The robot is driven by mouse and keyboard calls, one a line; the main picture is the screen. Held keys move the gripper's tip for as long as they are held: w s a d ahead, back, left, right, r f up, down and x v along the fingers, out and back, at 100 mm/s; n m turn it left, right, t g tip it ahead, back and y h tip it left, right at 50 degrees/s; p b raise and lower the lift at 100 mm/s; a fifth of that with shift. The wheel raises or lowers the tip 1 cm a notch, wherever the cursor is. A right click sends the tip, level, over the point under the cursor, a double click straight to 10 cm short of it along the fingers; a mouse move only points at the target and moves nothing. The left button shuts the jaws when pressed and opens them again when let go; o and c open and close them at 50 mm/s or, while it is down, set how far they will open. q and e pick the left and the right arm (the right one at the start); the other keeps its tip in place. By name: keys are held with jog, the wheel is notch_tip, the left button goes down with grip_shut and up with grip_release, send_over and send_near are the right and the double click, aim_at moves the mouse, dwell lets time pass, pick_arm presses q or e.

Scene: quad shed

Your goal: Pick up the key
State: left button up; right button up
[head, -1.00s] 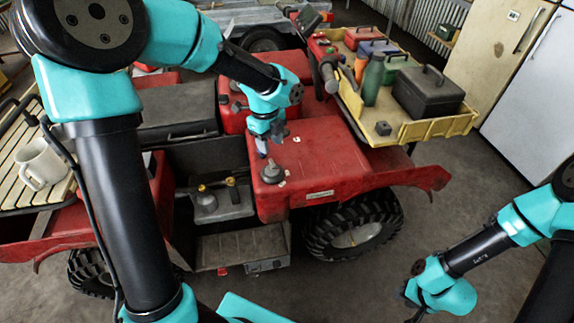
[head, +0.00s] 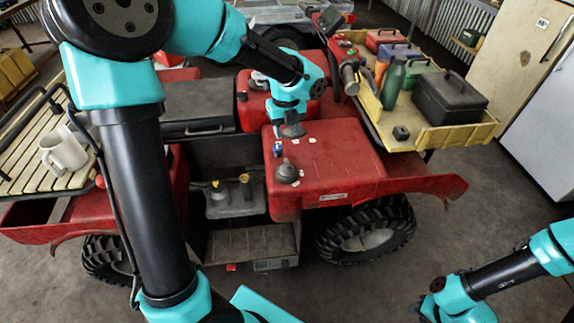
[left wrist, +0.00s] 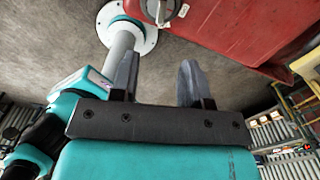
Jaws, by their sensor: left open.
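No loose key shows clearly. A round dark switch-like knob (head: 287,172) stands on the red quad body (head: 340,160); it also seems to show at the top of the left wrist view (left wrist: 162,9), with a pale raised piece that may be a key. My left gripper (head: 284,139) is over the red body, just behind the knob in the head view. In the left wrist view its two fingers (left wrist: 157,72) are apart with nothing between them. My right gripper (head: 428,307) is low at the right, far from the quad; its fingers are too dark to read.
A yellow tray (head: 455,132) with a black box (head: 449,99) and a green bottle (head: 394,82) is at the right. An open compartment with a grey step (head: 250,243) lies left of the knob.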

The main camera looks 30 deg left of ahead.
aim_at(287, 160)
pick_arm(q)
notch_tip(287, 160, down, 8)
jog(key=shift+f, duration=0.25)
jog(key=shift+w+f, duration=0.1)
jog(key=shift+f, duration=2.5)
grip_shut()
